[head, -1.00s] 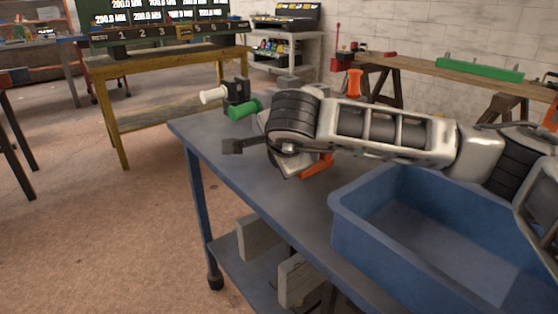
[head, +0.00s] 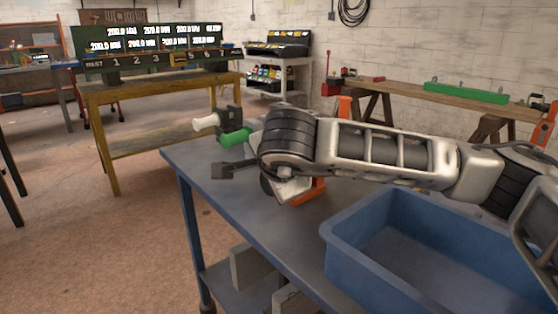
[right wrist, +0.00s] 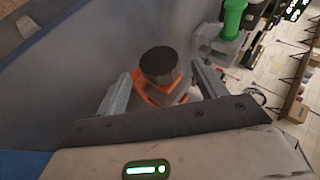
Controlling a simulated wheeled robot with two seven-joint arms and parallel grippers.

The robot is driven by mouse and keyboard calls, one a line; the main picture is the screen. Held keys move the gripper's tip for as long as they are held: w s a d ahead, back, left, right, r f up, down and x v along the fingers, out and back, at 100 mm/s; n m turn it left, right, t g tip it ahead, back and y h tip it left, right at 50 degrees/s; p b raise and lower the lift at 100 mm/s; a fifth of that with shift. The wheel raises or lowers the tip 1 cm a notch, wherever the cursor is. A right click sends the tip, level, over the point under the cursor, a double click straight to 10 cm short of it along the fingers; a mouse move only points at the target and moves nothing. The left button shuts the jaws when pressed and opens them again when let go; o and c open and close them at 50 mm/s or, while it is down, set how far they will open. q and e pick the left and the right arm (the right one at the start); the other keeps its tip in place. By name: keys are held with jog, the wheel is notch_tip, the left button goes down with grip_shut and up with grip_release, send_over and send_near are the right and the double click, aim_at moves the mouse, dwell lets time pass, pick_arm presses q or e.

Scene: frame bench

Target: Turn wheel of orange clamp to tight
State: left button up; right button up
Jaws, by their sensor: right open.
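The orange clamp shows in the head view as an orange piece (head: 308,192) low behind my right arm, mostly hidden by it. In the right wrist view its dark round wheel (right wrist: 158,64) sits above the orange body (right wrist: 150,92). My right gripper (right wrist: 163,73) is open, with one finger on each side of the wheel. I cannot tell whether the fingers touch the wheel. My left gripper is in neither view.
A blue bin (head: 345,240) stands on the blue-grey bench (head: 235,200) at the right. A green handle (head: 235,138) and a white handle (head: 206,123) are on a dark fixture at the bench's far end. The green handle also shows in the wrist view (right wrist: 233,18).

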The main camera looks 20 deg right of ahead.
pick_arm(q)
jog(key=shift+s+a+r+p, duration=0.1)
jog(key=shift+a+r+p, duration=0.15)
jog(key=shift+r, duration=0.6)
pick_arm(e)
jog(key=v, duration=1.2)
jog(key=shift+r, duration=0.2)
jog(key=shift+s, duration=0.15)
jog(key=n+g+h+p, duration=0.2)
jog(key=g+p, duration=0.5)
jog(key=p, duration=0.7)
send_near(271, 195)
jog(key=w+d+f, duration=0.1)
jog(key=f, duration=0.1)
jog(key=w+d+f, duration=0.2)
jog(key=f, duration=0.1)
jog(key=shift+w+f+p, duration=0.2)
jog(key=shift+f+p, duration=0.1)
jog(key=shift+f, duration=0.1)
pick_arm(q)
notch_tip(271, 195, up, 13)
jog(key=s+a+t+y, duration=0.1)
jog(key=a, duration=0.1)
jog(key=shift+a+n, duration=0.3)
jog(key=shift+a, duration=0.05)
